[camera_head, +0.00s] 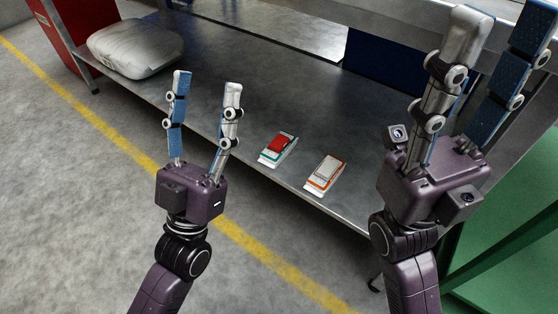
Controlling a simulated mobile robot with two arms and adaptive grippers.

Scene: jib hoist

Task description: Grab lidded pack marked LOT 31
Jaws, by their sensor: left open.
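Two small packs lie near the front edge of the grey metal bench (255,95). The left pack (279,147) has a red top and a white and green base. The right pack (325,174) has a pale top and an orange and white edge. Any LOT marking is too small to read, so I cannot tell which is LOT 31. My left gripper (206,82) is open and empty, left of both packs and apart from them. My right gripper (500,25) has its fingers spread, right of the packs, with nothing seen between them.
A silver-grey sack or cushion (135,46) lies at the bench's left end. A red cabinet (73,28) stands behind it. A dark blue panel (385,72) is at the back. A green structure (515,262) stands at lower right. The bench around the packs is clear.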

